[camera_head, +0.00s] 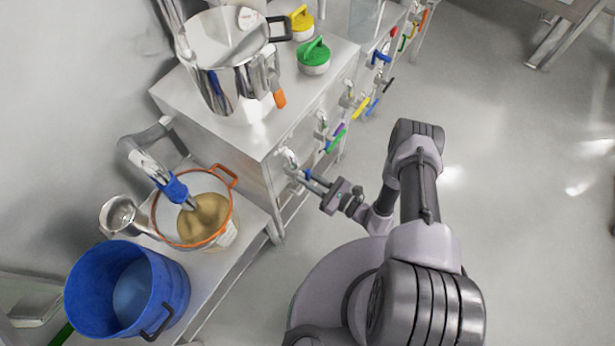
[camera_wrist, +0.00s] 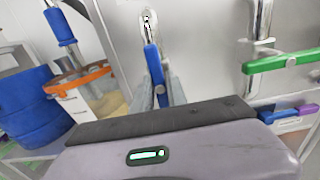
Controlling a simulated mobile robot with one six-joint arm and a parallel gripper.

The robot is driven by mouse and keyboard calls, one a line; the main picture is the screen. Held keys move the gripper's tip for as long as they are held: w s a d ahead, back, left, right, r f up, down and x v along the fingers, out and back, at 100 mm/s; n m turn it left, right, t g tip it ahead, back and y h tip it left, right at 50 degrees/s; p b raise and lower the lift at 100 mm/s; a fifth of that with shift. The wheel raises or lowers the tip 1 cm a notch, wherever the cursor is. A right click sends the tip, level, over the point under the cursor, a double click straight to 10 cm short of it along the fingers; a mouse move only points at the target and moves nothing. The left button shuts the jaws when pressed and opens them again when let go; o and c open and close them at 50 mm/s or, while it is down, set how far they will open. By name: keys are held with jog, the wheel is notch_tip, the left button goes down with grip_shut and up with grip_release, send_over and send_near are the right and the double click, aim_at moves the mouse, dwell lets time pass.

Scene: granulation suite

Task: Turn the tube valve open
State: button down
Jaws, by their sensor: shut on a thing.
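A steel valve (camera_head: 289,160) sticks out of the front of the metal cabinet at its near end. It also shows at the top of the wrist view (camera_wrist: 148,22), with a blue lever (camera_wrist: 152,62) hanging down from it, slightly tilted. A little of the blue lever (camera_head: 308,173) shows in the head view. My gripper (camera_head: 305,181) is in front of the valve, with its fingers on both sides of the lever. In the wrist view my gripper (camera_wrist: 162,85) is shut on the lever's lower part. The fingers hide part of it.
More valves with green (camera_head: 337,140), yellow (camera_head: 361,107) and other coloured levers line the cabinet (camera_head: 265,135). One green lever (camera_wrist: 285,61) is close at right in the wrist view. An orange-rimmed pot (camera_head: 232,220) and a blue bucket (camera_head: 127,290) stand at left.

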dwell(0.5)
jog(key=c, duration=1.3)
grip_release()
jog(key=p+v, duration=0.3)
jog(key=v, duration=1.4)
jog(key=shift+s+d, duration=0.2)
